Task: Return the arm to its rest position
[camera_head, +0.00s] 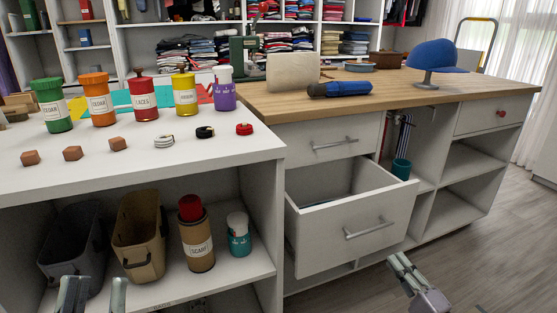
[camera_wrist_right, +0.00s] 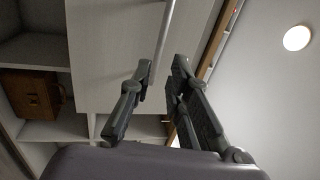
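My right gripper (camera_head: 400,260) is in front of the cabinet, low and to the right of the open drawer (camera_head: 315,246) and apart from its handle (camera_head: 370,229). In the right wrist view its two fingers (camera_wrist_right: 162,68) stand apart with nothing held between them. A metal bar (camera_wrist_right: 165,40) shows beyond the gap; I cannot tell its distance from the fingertips. My left gripper (camera_head: 95,284) is at the bottom left edge, in front of the lower shelf. Its two fingers are apart and the gap looks empty.
The white counter (camera_head: 190,150) holds several labelled jars and small items. Bins and two containers stand on the shelf below. The wooden top (camera_head: 420,95) holds a blue hat (camera_head: 432,55) and a blue rolled item (camera_head: 340,89). Floor (camera_head: 480,260) at right is clear.

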